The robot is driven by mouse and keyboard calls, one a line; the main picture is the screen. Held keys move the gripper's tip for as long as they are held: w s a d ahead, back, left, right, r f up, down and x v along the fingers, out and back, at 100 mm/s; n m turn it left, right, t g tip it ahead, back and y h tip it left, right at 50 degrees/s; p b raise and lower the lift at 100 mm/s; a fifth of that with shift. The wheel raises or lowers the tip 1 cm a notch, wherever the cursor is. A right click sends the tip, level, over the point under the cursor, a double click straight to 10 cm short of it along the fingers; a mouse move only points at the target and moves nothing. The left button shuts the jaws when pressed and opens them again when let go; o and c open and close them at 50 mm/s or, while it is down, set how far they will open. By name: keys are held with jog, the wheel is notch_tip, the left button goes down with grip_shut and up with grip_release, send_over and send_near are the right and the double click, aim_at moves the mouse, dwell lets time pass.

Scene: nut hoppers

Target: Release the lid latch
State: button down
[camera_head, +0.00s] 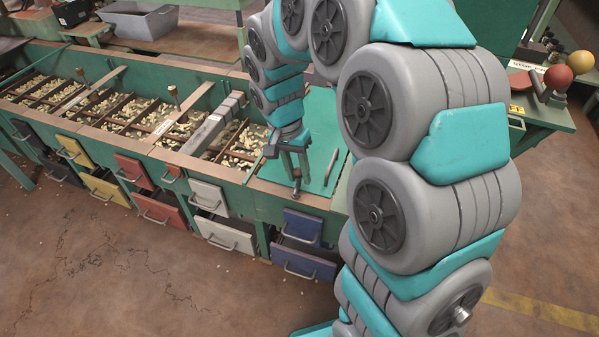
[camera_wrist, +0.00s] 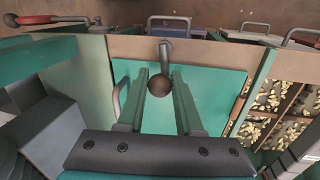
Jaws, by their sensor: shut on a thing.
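The green lid (camera_head: 318,125) lies flat and closed over the right end of the long nut bench. A curved handle (camera_head: 331,166) shows on its right side. The latch at its front edge has a grey lever (camera_wrist: 166,50) ending in a dark round knob (camera_wrist: 159,86). My gripper (camera_wrist: 159,84) is shut on the knob, one finger on each side, pointing toward the front edge. In the head view my gripper (camera_head: 293,165) reaches down over the lid's front edge and partly hides the latch.
Open compartments of nuts (camera_head: 100,102) lie left of the lid, with a grey bar (camera_head: 212,125) across the bench. Blue drawers (camera_head: 303,262) and other coloured drawers stick out below the front edge.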

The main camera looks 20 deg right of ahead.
jog(key=n, duration=0.2)
jog(key=a+n, duration=0.1)
jog(key=n, duration=0.1)
jog(key=shift+w+r+t+h, duration=0.1)
jog(key=shift+w+t+h, duration=0.1)
jog(key=shift+t+h, duration=0.15)
jog(key=n, duration=0.2)
jog(key=a+n+t, duration=0.1)
jog(key=n, duration=0.2)
jog(key=shift+s+a, duration=0.1)
jog(key=shift+a, duration=0.05)
jog(key=n, duration=0.3)
jog(key=shift+s+a+n+t, duration=0.2)
jog(key=shift+a+n+t, duration=0.05)
jog(key=shift+a+n, duration=0.1)
jog(key=shift+s+a+n+t+p, duration=0.2)
jog(key=shift+n+p, duration=0.15)
jog(key=shift+n, duration=0.6)
jog(key=shift+s+a+n+t+p, duration=0.1)
jog(key=shift+a+n+t+p, duration=0.15)
jog(key=shift+n, duration=0.65)
jog(key=shift+d, duration=0.1)
jog(key=c, duration=0.6)
grip_release()
